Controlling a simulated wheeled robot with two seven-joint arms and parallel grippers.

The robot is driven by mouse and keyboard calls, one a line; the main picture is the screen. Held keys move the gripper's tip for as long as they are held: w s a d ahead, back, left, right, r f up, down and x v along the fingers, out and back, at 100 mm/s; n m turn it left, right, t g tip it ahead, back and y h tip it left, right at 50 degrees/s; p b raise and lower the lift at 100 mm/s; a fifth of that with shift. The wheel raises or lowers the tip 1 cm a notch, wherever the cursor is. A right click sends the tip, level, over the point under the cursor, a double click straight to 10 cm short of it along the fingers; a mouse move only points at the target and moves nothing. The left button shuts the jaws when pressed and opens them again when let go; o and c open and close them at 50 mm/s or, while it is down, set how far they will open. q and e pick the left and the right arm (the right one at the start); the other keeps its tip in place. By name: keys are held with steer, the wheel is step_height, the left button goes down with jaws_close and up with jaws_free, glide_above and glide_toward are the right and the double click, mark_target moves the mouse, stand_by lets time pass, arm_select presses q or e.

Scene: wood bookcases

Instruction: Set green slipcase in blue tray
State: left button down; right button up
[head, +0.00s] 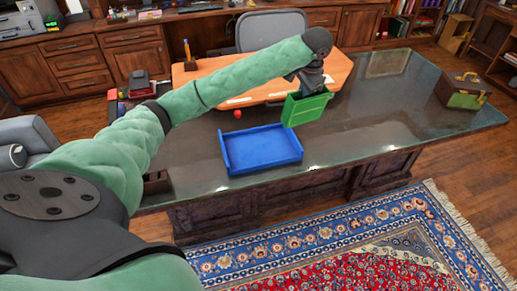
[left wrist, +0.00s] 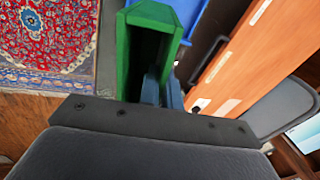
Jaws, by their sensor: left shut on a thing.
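The green slipcase (head: 305,108) is an open-sided box in the grasp of my left gripper (head: 308,88), to the right of the blue tray's back right corner in the head view. My left gripper is shut on one wall of it; the slipcase also shows in the left wrist view (left wrist: 124,55), with the fingers (left wrist: 162,90) at its near end. The blue tray (head: 262,148) lies on the dark glossy desk and looks empty. A part of the tray shows beyond the slipcase in the left wrist view (left wrist: 192,12). Whether the slipcase touches the desk is hard to tell. My right gripper is out of view.
A small red ball (head: 237,114) lies behind the tray. An orange wooden board (head: 215,72) spans the desk's back part. A brown and green box (head: 463,91) stands at the desk's right end. The desk's right half (head: 385,115) is mostly clear.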

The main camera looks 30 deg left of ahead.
mark_target(291, 98)
arm_select(q)
steer(key=a+n, duration=0.1)
steer(key=n, duration=0.1)
steer(key=s+a+f+n+g, duration=0.1)
steer(key=n, duration=0.1)
steer(key=s+a+f+n, duration=0.1)
steer(key=n, duration=0.2)
steer(key=shift+s+h, duration=0.25)
steer(key=shift+h, duration=0.05)
steer(key=s+a+f+n+p, duration=0.3)
steer(key=s+a+f+n, duration=0.1)
steer(key=a+f, duration=0.2)
steer(key=s+a+f+n+h+p, duration=0.1)
steer(key=s+a+f+n+p, duration=0.1)
steer(key=a+f+n, duration=0.3)
steer(key=shift+s+a+f+n+g+p, duration=0.35)
steer(key=shift+s+a+f, duration=0.6)
steer(key=shift+f, duration=0.75)
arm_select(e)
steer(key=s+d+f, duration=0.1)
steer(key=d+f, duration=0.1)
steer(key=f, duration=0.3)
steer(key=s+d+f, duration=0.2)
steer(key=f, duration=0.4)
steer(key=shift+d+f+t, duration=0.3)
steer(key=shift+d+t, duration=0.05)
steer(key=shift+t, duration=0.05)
